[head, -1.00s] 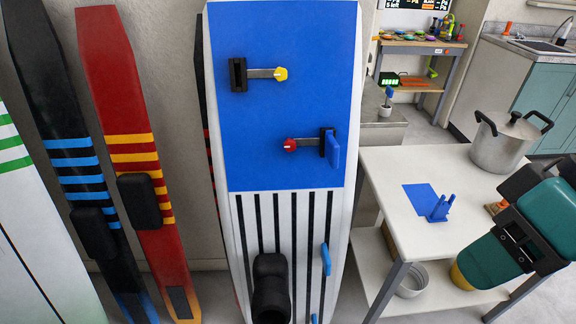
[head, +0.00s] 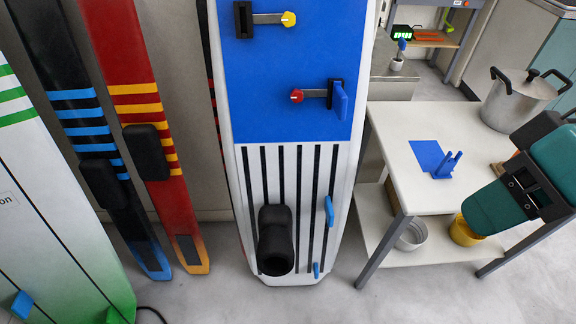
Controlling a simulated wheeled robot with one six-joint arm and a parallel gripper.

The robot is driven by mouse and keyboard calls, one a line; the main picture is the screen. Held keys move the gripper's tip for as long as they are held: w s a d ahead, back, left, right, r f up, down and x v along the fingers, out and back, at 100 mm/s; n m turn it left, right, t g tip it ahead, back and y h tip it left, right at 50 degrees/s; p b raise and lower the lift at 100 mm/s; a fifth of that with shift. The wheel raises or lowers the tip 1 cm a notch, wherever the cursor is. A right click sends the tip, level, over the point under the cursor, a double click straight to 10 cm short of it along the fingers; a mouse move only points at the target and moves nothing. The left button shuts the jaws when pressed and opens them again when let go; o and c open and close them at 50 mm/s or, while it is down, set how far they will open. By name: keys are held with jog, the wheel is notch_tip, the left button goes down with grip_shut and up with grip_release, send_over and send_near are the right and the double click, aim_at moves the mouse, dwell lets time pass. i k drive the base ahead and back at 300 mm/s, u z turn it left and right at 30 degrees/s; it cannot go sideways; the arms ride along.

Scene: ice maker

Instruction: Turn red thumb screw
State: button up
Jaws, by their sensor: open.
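The red thumb screw (head: 297,96) is a small round red knob with a pale mark. It sits at the left end of a short grey metal rod, low on the blue upper part of a tall board (head: 264,90). The rod's right end meets a black bracket (head: 334,88) with a blue tab (head: 341,101). A similar rod above carries a yellow knob (head: 289,19) on its right end and a black bracket (head: 243,20) on its left. Nothing covers the red screw.
A black elbow-shaped pipe (head: 277,243) juts from the board's striped lower part. A red ski-like board (head: 134,95) and others stand left. At right, a white table (head: 390,135) holds a pot (head: 520,97); a teal and black object (head: 495,207) is nearby. Grey floor shows below.

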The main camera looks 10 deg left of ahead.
aim_at(296, 95)
jog(key=u, duration=2.6)
jog(key=i, duration=0.4)
jog(key=z, duration=2.6)
